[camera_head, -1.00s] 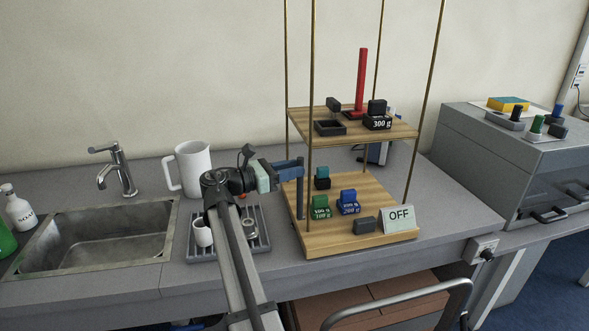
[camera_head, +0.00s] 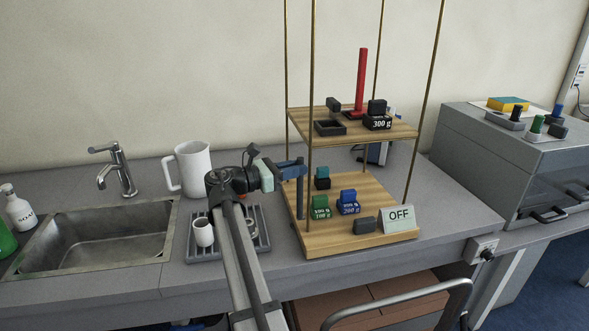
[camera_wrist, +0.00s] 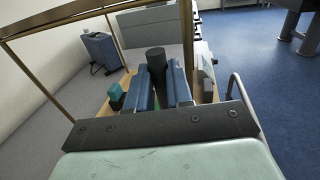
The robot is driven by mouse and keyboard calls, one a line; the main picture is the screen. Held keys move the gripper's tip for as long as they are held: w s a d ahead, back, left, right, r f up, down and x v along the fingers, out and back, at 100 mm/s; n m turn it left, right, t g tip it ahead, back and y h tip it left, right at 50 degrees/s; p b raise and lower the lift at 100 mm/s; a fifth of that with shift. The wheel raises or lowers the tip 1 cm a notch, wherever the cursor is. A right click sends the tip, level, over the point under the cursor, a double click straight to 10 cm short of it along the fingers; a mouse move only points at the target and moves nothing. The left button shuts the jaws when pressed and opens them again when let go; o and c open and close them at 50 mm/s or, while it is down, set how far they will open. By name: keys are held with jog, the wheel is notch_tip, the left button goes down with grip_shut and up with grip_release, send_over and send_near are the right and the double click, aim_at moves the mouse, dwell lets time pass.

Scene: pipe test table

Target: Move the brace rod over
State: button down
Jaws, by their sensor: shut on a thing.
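The brace rod, a dark upright rod, stands between my fingers at the left edge of the wooden rack's lower shelf (camera_head: 345,238). In the head view its slate-blue length (camera_head: 302,192) hangs below the finger ends; I cannot tell whether its foot touches the shelf. In the wrist view its dark round end (camera_wrist: 157,56) rises between my two blue fingers. My gripper (camera_head: 294,168) is shut on the rod, reaching in from the left beside a brass post. The lower part of the rod is hidden by the fingers in the wrist view.
Green (camera_head: 320,207), blue (camera_head: 348,203) and teal-black (camera_head: 322,178) weights, a dark block (camera_head: 365,225) and an OFF sign (camera_head: 400,218) share the lower shelf. The upper shelf (camera_head: 360,132) carries a red column (camera_head: 361,80). Brass posts (camera_head: 311,100) stand at the corners. A jug (camera_head: 193,168) stands left.

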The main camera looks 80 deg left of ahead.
jog(key=shift+a, duration=0.1)
jog(key=a+f+n+g+h, duration=0.1)
jog(key=a+f+n, duration=0.4)
jog(key=a+n, duration=0.3)
jog(key=shift+a, duration=2.2)
jog(key=c, duration=1.3)
grip_release()
jog(key=shift+s, duration=0.15)
jog(key=s+d+r, duration=0.2)
jog(key=s, duration=1.1)
jog(key=shift+s, duration=0.15)
